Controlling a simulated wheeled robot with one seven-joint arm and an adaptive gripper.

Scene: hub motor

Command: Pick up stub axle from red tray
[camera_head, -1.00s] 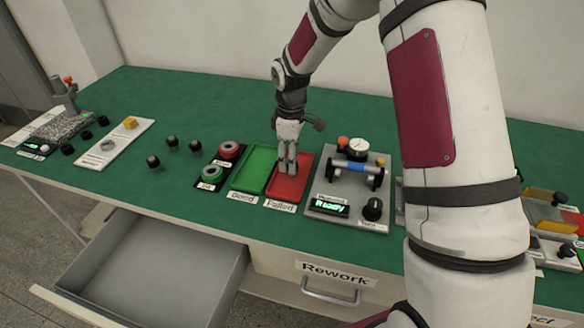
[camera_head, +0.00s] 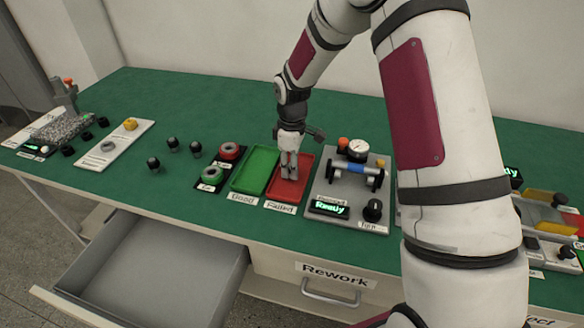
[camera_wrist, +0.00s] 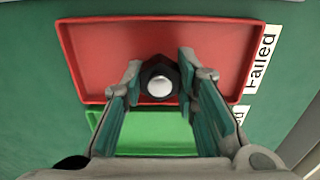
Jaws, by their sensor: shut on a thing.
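The red tray (camera_head: 281,196), labelled "Failed", lies on the green bench top to the right of the green tray. The stub axle (camera_wrist: 160,84) shows in the wrist view as a dark part with a bright round metal end, over the red tray (camera_wrist: 100,45). My gripper (camera_head: 289,176) points down at the red tray. In the wrist view its two fingers (camera_wrist: 160,85) are on either side of the stub axle, shut on it. In the head view the axle is hidden by the fingers. I cannot tell whether it still touches the tray floor.
The green tray (camera_head: 254,171), labelled "Good", is empty just left. A grey test fixture (camera_head: 345,205) with a dial and a "Ready" display stands close on the right. Several black parts (camera_head: 173,145) stand further left. A grey drawer (camera_head: 150,270) is open below the bench.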

